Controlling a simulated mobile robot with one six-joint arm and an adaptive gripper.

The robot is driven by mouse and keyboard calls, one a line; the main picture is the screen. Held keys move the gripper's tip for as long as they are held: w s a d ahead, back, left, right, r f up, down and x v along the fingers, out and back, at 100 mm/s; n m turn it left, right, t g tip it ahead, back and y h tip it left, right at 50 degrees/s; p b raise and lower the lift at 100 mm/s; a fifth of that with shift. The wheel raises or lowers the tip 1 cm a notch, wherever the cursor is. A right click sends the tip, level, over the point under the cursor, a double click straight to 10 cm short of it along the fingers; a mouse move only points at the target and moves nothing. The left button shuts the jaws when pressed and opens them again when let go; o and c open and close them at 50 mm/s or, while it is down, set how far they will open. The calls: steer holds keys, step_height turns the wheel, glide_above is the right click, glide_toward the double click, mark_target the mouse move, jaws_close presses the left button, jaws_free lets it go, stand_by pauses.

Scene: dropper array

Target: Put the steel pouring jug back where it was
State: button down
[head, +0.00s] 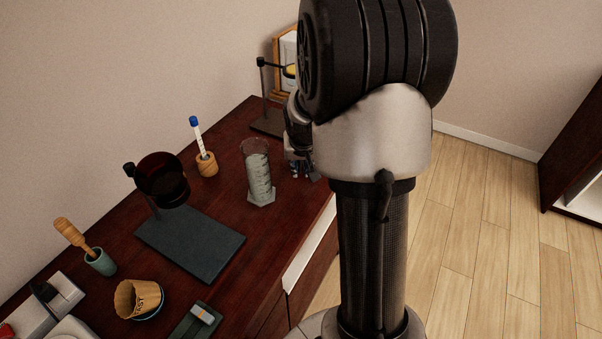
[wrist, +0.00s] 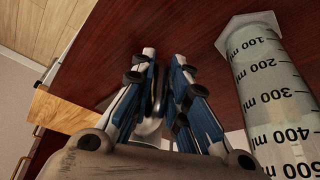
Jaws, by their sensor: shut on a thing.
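My gripper (wrist: 165,85) is shut on a shiny grey metal piece (wrist: 150,127), which looks like part of the steel pouring jug. Most of the jug is hidden behind the fingers and my wrist in the wrist view. In the head view my gripper (head: 301,168) is low over the dark wooden counter, near its front edge, and largely hidden by my arm. I cannot make out the jug clearly there, or tell whether it touches the counter.
A graduated cylinder (head: 258,175) stands close to the left of my gripper; it also shows in the wrist view (wrist: 275,95). Further left are a dark stand plate (head: 195,245), a thermometer holder (head: 207,165) and a filter cone (head: 135,298). Another stand (head: 263,85) is behind.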

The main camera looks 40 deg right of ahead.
steer(key=shift+f, duration=1.05)
steer(key=shift+f+b, duration=0.2)
steer(key=shift+b, duration=0.2)
steer(key=c, duration=1.6)
jaws_free()
steer(key=shift+o, duration=0.2)
